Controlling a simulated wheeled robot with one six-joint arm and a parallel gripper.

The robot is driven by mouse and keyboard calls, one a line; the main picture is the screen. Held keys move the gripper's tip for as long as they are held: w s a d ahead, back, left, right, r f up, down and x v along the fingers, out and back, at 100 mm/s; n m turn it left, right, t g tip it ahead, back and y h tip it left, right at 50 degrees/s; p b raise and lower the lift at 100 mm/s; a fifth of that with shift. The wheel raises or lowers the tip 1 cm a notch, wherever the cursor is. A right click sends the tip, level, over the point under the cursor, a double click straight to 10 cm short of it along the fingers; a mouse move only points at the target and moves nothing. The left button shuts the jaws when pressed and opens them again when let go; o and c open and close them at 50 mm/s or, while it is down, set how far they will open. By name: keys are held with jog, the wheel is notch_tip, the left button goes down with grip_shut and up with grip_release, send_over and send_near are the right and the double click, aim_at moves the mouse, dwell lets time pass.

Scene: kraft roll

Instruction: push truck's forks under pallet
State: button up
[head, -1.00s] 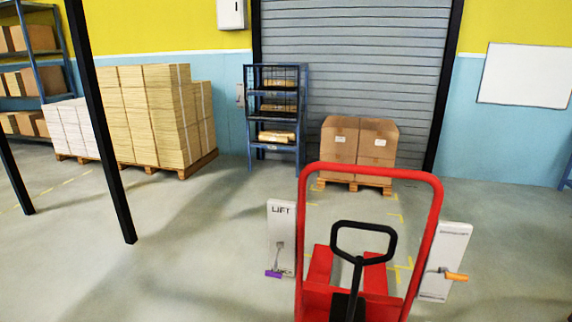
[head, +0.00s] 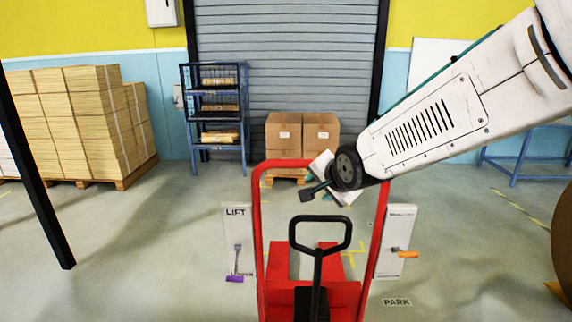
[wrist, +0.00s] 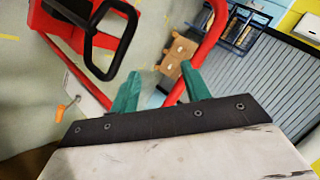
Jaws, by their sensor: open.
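The red truck (head: 262,230) stands in front of me with its hoop frame upright and a black loop handle (head: 319,219) in its middle. Its red forks (head: 332,260) point away from me, towards the wooden pallet (head: 284,179). The pallet carries brown boxes (head: 302,132) before the shutter, and floor shows between forks and pallet. My gripper (head: 325,188) is above the truck, near the hoop's top bar. In the wrist view its two teal fingers (wrist: 160,88) are apart with nothing between them. The black handle (wrist: 105,35) is off to the left there.
A LIFT panel (head: 238,235) with a purple-ended lever and a right panel (head: 398,238) with an orange-ended lever flank the truck. A PARK label (head: 397,302) is on the floor. A blue rack (head: 214,110), stacked sheets (head: 95,120) and a black post (head: 35,180) stand left.

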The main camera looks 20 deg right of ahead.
aim_at(290, 165)
jog(key=w+m+t, duration=0.1)
jog(key=w+m, duration=0.1)
jog(key=w, duration=0.1)
jog(key=w+a+m+t, duration=0.1)
jog(key=w+m+t, duration=0.1)
jog(key=w, duration=0.2)
jog(key=w+a+m+t+y, duration=0.1)
jog(key=w+m+t, duration=0.1)
jog(key=w, duration=0.2)
jog(key=shift+w+f, duration=0.2)
jog(key=shift+w, duration=0.05)
jog(key=x, duration=0.7)
jog(key=shift+w, duration=0.15)
grip_shut()
